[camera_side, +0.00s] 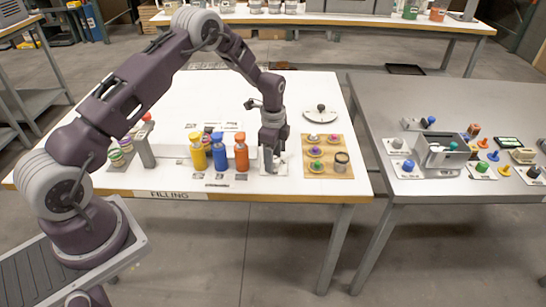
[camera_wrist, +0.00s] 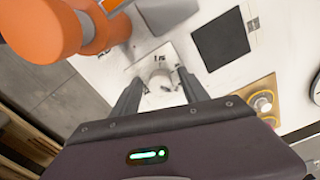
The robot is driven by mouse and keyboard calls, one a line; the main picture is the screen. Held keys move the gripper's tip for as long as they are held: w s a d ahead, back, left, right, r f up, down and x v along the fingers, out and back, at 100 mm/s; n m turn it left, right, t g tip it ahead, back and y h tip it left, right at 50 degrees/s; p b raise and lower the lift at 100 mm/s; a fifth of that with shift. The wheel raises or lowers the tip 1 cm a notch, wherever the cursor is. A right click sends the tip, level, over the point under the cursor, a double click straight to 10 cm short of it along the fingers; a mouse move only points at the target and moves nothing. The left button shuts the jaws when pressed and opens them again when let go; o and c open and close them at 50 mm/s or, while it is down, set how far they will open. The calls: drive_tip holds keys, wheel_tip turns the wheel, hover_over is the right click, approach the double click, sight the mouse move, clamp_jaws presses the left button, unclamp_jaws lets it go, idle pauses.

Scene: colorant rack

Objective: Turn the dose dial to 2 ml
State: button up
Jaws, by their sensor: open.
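My gripper (camera_side: 272,160) points down at the right of the bottles, over a small white plate. In the wrist view my gripper (camera_wrist: 160,88) is open, with one finger on each side of a small pale knob (camera_wrist: 160,80). This knob looks like the dose dial. It stands on a white plate (camera_wrist: 143,66) with dark marks, too small to read. I cannot tell the dial's setting or whether the fingers touch it. In the side view my gripper mostly hides the knob.
Yellow (camera_side: 197,152), blue (camera_side: 220,153) and orange (camera_side: 241,153) bottles stand close on the left. A wooden board (camera_side: 343,167) with several small coloured items and a jar lies to the right. A round white disc (camera_side: 320,114) with a dark knob is behind it.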

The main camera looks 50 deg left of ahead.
clamp_jaws()
